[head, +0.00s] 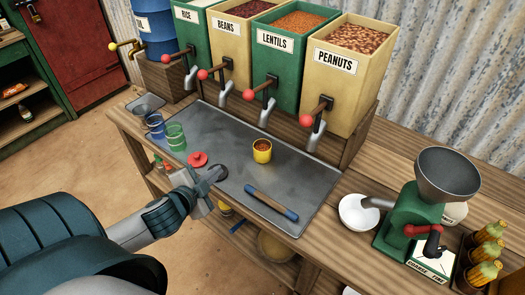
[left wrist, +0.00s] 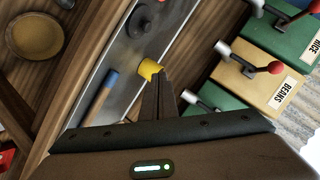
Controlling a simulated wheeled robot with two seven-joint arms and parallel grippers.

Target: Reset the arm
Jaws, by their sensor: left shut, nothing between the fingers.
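My left gripper (head: 214,180) is over the front edge of the grey metal tray (head: 222,143). Its fingers are together and hold nothing; they also show shut in the left wrist view (left wrist: 158,97). A yellow cup (head: 262,152) with reddish-brown contents stands on the tray to the gripper's right, apart from it; it shows beyond the fingertips in the left wrist view (left wrist: 150,69). A dark round piece (left wrist: 140,25) lies on the tray. My right gripper is not in view.
Dispensers of rice, beans, lentils and peanuts (head: 337,85) line the back, their red-knobbed taps over the tray. A wooden bar with blue ends (head: 272,202) lies front right. Blue and green cups (head: 175,136) stand left. A green grinder (head: 408,222) and white bowl (head: 358,211) stand right.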

